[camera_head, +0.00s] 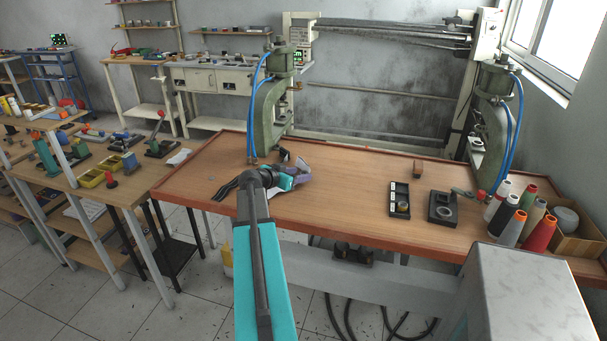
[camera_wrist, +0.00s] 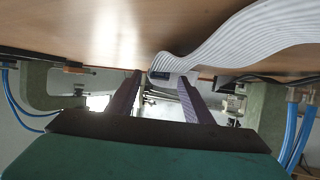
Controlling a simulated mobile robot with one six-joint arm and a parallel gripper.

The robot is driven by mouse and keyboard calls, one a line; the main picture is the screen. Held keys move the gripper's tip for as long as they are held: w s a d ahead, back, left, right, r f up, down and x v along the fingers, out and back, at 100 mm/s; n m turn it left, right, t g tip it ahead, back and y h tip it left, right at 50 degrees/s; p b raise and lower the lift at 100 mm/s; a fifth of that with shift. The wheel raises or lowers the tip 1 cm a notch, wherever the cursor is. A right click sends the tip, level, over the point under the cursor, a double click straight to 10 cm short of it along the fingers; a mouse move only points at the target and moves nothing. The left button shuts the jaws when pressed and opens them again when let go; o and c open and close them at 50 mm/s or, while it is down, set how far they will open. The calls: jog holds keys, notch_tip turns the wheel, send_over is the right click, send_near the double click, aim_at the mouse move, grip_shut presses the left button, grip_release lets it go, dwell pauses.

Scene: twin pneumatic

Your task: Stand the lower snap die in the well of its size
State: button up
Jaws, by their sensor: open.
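My gripper (camera_head: 300,168) is over the left-middle part of the wooden bench in the head view, near the foot of the left press. Its two purple fingers are apart with nothing held between them in the wrist view (camera_wrist: 160,76). A narrow black tray (camera_head: 399,189) with pale squares lies right of the bench's middle. A small round brassy piece (camera_head: 403,207) sits at its near end; it may be a snap die, but I cannot tell which. A black block (camera_head: 442,207) with a round feature stands to its right. The wells' sizes are too small to tell.
The wooden bench (camera_head: 345,205) carries a green press at left (camera_head: 268,110) and another at right (camera_head: 489,125). A small brown block (camera_head: 417,168) lies behind the tray. Thread cones (camera_head: 538,232) and a cardboard box (camera_head: 573,240) crowd the right end. Bench between gripper and tray is clear.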

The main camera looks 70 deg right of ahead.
jog(key=shift+x, duration=0.75)
grip_shut()
jog(key=shift+r, duration=0.2)
jog(key=shift+r+b, duration=0.65)
jog(key=shift+r, duration=0.8)
jog(key=w+a+b, duration=0.1)
jog(key=a, duration=0.3)
jog(key=a+r+b, duration=0.1)
jog(key=a, duration=0.4)
jog(key=w+a+b, duration=0.1)
jog(key=a+b, duration=0.1)
jog(key=a, duration=0.3)
jog(key=shift+w+r, duration=0.2)
jog(key=shift+w, duration=0.15)
jog(key=shift+v, duration=0.9)
jog(key=shift+f, duration=0.15)
